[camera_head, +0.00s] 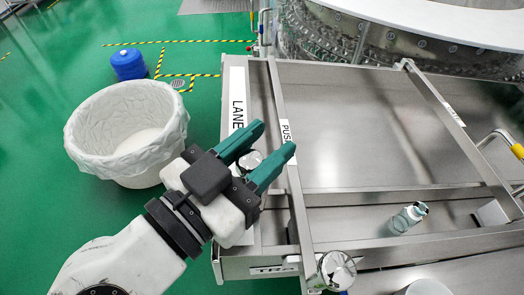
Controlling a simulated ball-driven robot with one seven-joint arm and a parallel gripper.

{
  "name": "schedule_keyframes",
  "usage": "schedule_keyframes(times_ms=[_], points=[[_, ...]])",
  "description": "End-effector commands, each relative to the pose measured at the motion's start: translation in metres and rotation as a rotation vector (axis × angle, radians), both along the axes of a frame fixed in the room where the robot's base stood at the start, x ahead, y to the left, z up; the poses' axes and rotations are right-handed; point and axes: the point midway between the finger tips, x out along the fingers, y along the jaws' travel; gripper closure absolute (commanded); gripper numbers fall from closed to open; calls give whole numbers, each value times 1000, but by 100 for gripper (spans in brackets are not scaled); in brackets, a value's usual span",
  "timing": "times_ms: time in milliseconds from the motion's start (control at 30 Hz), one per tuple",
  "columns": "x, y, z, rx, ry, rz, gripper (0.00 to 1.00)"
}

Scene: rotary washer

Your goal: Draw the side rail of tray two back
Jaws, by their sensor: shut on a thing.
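The tray (350,110) is a wide stainless steel tray with a side rail (297,190) running along its left, marked with a white "PUSH" label (285,130). My gripper (274,140) has two teal fingers and reaches in from the lower left over the left edge of the tray. A round metal knob (250,158) shows between the fingers, and the gripper is shut on it. The fingers partly hide the knob and the rail beside it, so how the knob joins the rail cannot be seen. A number for this tray is not readable.
A "LANE" label (237,105) marks the left edge. A clear bottle (407,218) lies in the front compartment. A shiny round cap (336,270) is at the rail's near end. A white-lined bin (85,125) and blue object (128,64) stand on the green floor, left. A drum (330,35) is behind.

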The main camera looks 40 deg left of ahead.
Motion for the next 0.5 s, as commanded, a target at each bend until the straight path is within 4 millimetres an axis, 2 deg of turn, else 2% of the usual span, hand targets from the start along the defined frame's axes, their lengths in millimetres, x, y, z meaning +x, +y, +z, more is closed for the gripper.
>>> schedule_keyframes(times_ms=[100,500], points=[[16,18,-6,4,3,-2,100],[71,84,-5,3,1,3,100]])
